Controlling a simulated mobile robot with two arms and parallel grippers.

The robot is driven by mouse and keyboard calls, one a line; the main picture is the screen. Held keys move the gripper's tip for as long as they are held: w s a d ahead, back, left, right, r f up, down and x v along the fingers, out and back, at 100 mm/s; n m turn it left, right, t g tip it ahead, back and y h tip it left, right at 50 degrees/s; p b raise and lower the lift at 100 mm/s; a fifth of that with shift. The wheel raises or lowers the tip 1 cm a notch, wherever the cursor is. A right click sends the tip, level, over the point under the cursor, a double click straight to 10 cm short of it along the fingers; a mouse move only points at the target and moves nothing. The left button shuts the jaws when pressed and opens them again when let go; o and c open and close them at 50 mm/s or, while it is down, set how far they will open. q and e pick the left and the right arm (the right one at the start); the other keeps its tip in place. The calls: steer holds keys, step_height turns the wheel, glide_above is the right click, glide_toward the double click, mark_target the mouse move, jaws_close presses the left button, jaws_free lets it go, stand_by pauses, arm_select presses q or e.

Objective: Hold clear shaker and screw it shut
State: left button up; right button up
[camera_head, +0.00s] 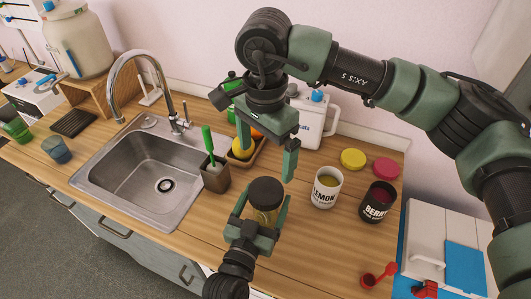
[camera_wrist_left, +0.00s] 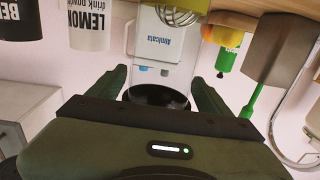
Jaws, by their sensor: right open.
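In the left wrist view, which looks upside down, the black lid (camera_wrist_left: 158,97) and see-through body (camera_wrist_left: 150,62) show between my fingers. My left gripper (camera_head: 261,212) is shut on the shaker's body from the front. I cannot tell how tightly the lid sits. My right gripper (camera_head: 266,164) is open and empty, fingers pointing down above and behind the lid, apart from it.
A white LEMON tub (camera_head: 325,190) and black BERRY tub (camera_head: 377,205) stand open to the right. Yellow (camera_head: 353,159) and red (camera_head: 386,168) lids lie behind them. A red scoop (camera_head: 378,276) lies front right. A brown holder (camera_head: 216,176) and sink (camera_head: 140,180) are left.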

stand_by(0.3)
arm_select(q)
steer(key=shift+s+a+f, duration=0.1)
steer(key=shift+s, duration=0.2)
steer(key=b+v, duration=0.2)
steer(key=v, duration=0.5)
steer(key=shift+s, duration=0.1)
